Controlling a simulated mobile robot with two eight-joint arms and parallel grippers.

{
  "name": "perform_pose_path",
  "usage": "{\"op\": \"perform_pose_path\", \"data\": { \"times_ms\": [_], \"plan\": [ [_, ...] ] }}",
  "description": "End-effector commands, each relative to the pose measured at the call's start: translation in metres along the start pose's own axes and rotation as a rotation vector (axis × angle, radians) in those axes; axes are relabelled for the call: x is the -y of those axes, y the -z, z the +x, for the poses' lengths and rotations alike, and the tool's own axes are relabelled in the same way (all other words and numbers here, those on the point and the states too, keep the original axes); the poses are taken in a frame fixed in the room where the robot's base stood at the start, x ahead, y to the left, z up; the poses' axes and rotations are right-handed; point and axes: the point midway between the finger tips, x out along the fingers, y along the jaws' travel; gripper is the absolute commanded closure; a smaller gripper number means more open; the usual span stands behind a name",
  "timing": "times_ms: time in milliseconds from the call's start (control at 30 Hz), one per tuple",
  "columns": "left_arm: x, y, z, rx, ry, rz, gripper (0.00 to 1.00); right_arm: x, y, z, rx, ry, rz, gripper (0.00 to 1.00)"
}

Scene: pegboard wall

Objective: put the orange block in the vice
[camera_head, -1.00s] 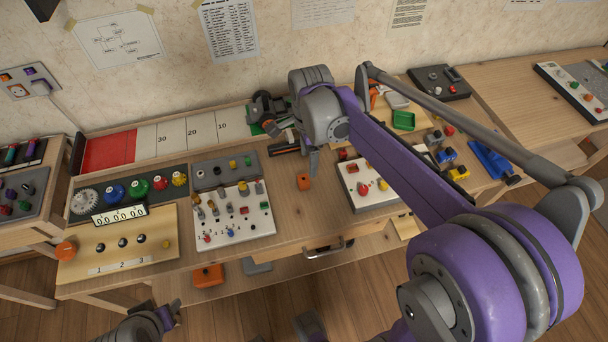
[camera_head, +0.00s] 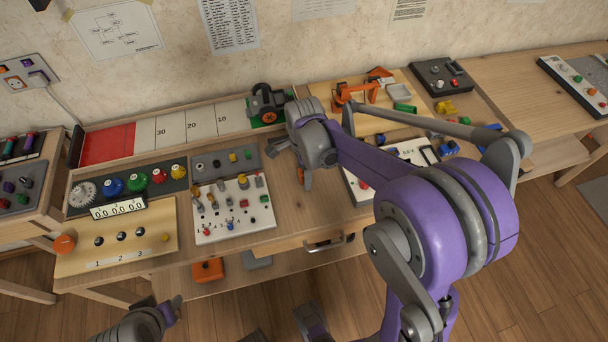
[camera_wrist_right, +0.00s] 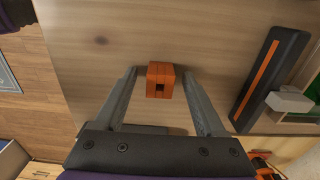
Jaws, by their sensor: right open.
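The orange block (camera_wrist_right: 152,74), with a dark hole in one face, is on the wooden bench. In the right wrist view it lies between the fingertips of my right gripper (camera_wrist_right: 160,78), with a gap on each side. The gripper is open and empty. In the head view my right gripper (camera_head: 292,164) is low over the bench, and its fingers largely hide the block. The blue vice (camera_head: 490,134) is at the right of the bench, mostly hidden behind my right arm. My left gripper (camera_head: 167,312) is at the bottom left, away from the bench; its jaws are unclear.
A white peg panel (camera_head: 234,228) is left of the right gripper, and another white panel (camera_head: 354,190) is to its right. A dark wheeled object (camera_head: 266,103) stands behind it. An orange-striped dark bar (camera_wrist_right: 266,82) lies right of the block in the wrist view.

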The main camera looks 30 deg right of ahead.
Motion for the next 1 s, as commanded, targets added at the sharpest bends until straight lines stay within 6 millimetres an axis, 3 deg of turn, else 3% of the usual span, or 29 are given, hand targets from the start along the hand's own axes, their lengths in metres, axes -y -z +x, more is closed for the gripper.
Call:
{"op": "perform_pose_path", "data": {
  "times_ms": [133, 533, 867, 1000],
  "plan": [
    [0.0, 0.0, 0.0, 0.0, 0.0, 0.0, 0.5, 0.0, 0.0, -0.001, 0.0, 0.0, 0.0, 0.28],
    [0.0, 0.0, 0.0, 0.0, 0.0, 0.0, 0.5, 0.0, 0.0, -0.001, 0.0, 0.0, 0.0, 0.99],
    [0.0, 0.0, -0.001, 0.0, 0.0, 0.0, 0.5, 0.0, 0.0, -0.003, 0.0, 0.0, 0.0, 1.0],
    [0.0, 0.002, -0.003, -0.001, 0.0, 0.0, 0.5, 0.0, 0.0, -0.019, 0.0, 0.0, 0.0, 1.0]
  ]
}}
